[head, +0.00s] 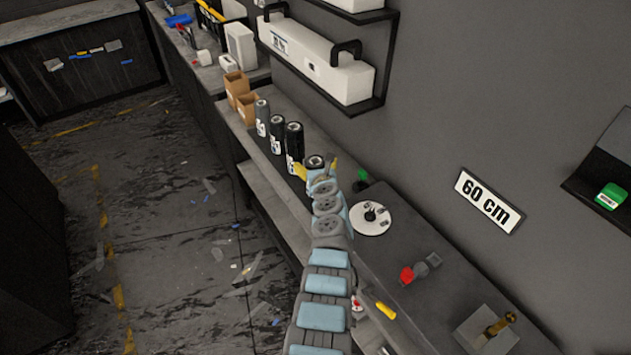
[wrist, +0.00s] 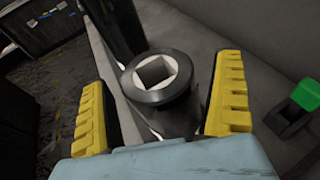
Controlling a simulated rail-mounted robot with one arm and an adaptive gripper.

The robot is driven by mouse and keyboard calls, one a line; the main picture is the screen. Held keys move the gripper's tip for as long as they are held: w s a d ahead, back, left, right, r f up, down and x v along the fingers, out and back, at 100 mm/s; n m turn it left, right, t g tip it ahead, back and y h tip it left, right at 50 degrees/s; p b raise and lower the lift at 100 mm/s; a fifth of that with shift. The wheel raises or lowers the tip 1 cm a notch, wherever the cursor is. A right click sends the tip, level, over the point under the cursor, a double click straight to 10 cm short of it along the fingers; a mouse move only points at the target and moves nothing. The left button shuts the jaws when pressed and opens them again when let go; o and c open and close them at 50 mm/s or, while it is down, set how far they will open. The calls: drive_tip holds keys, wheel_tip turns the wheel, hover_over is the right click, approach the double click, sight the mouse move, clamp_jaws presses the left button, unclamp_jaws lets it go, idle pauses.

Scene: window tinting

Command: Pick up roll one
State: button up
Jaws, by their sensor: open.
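A roll (wrist: 166,85) with a black ringed end cap and a square pale core stands between the two yellow fingers of my gripper (wrist: 163,74). The gripper is open, with a gap visible on both sides of the roll. In the head view, the same roll (head: 315,161) is the nearest in a row, and my gripper (head: 317,171) hides its lower part. Behind it stand a black roll (head: 294,145), another dark roll (head: 277,137) and a greyer roll (head: 262,120). I cannot read which roll is number one.
A dark roll (wrist: 117,30) stands close behind in the wrist view. Cardboard boxes (head: 243,95) stand beyond the row. A white disc (head: 370,218) and a red-and-grey tool (head: 418,268) lie nearer on the bench. A wall shelf (head: 380,22) overhangs the back.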

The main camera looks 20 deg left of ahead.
drive_tip(key=shift+c, duration=0.3)
drive_tip(key=c, duration=1.3)
drive_tip(key=shift+r, duration=0.1)
